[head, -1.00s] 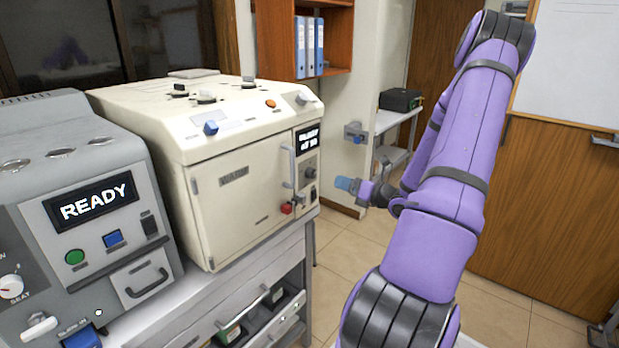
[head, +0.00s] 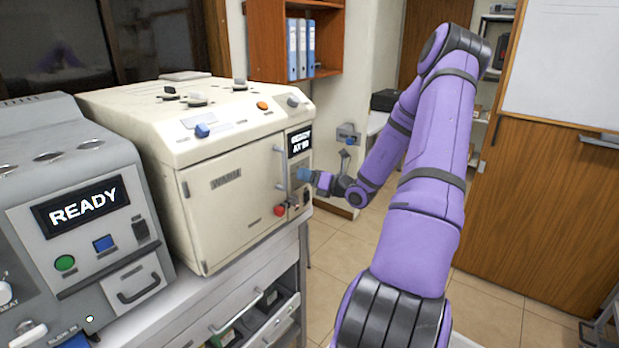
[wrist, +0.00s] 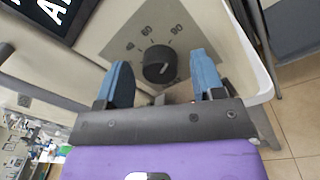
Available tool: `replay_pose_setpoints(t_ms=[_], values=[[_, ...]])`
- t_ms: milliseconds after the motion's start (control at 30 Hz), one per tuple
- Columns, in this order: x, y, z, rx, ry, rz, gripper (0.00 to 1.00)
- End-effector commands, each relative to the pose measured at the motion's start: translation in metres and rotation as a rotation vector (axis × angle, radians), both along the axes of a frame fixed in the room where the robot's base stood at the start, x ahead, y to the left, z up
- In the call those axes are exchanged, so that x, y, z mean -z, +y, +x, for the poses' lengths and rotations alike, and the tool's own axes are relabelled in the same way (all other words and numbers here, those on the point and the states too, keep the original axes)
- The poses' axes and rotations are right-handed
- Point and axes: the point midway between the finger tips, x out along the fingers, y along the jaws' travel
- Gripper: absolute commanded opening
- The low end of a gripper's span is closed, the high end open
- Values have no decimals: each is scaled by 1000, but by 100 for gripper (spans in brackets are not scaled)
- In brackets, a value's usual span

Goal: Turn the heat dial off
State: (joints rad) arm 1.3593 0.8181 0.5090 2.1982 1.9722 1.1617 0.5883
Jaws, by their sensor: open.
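The heat dial (wrist: 158,63) is a round black knob on a grey scale plate, seen in the wrist view. Numbers are printed around it; its exact setting is too small to tell. My gripper (wrist: 162,72) is open, with its blue fingers on either side of the dial and a visible gap to each side. In the head view my gripper (head: 306,174) is at the right end of the cream oven's front (head: 235,190), just below its display (head: 300,142), and hides the dial there.
A grey machine (head: 90,220) reading READY stands at the left. A red button (head: 280,210) and the oven's door handle (head: 279,165) are close to the left of my gripper. Drawers (head: 250,315) are below. Tiled floor on the right is free.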

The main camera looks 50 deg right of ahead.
Motion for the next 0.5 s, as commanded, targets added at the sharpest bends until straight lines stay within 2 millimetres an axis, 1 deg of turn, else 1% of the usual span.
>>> replay_pose_setpoints(t_ms=[100,167,200,267,300,333,500], values=[[0,0,0,0,0,0,62],[0,0,0,0,0,0,48],[0,0,0,0,0,0,39],[0,0,0,0,0,0,25],[0,0,0,0,0,0,16],[0,0,0,0,0,0,13],[0,0,0,0,-1,-5,13]])
